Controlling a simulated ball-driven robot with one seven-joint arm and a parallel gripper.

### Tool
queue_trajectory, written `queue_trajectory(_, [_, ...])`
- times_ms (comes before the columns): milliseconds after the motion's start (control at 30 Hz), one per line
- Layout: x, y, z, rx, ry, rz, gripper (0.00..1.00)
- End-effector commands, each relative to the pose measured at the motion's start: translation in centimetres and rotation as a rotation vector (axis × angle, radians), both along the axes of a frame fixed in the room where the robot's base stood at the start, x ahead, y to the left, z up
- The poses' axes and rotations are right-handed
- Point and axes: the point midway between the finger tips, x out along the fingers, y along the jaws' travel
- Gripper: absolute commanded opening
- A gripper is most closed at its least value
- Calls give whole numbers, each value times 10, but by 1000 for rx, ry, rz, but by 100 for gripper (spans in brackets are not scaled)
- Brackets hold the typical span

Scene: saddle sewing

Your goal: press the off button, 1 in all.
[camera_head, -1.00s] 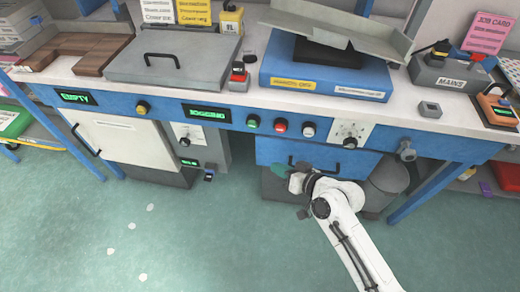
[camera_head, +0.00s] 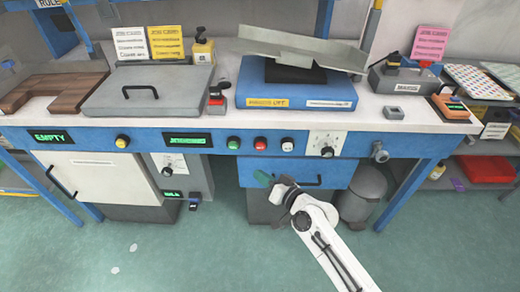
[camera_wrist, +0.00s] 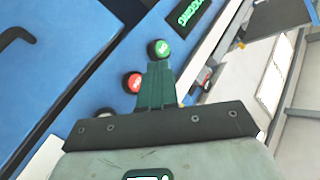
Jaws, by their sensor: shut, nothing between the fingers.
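A row of three push buttons is set in the blue front panel of the bench: a green button (camera_head: 233,142), a red button (camera_head: 260,143) and a white button (camera_head: 287,144). Their small labels are not readable. My gripper (camera_head: 263,178) is below the red button in the head view, apart from it in the picture. In the wrist view, its green shut fingers (camera_wrist: 159,68) are empty and point toward the panel. The green button (camera_wrist: 159,49) shows just beyond the tips, the red button (camera_wrist: 134,82) to their left, and the white button (camera_wrist: 104,112) farther left, partly hidden.
A dial (camera_head: 326,146) is right of the buttons and a yellow knob (camera_head: 122,142) is far left. A blue drawer front (camera_head: 335,173) lies below the buttons. A grey bin (camera_head: 362,195) stands right of my arm.

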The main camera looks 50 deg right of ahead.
Motion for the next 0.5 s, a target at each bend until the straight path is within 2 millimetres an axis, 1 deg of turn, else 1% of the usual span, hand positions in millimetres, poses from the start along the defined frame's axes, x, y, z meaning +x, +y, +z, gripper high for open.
queue_trajectory(300, [27, -34, -2, 0, -4, -2, 0])
queue_trajectory(500, [40, -50, -3, 0, -2, 0, 0])
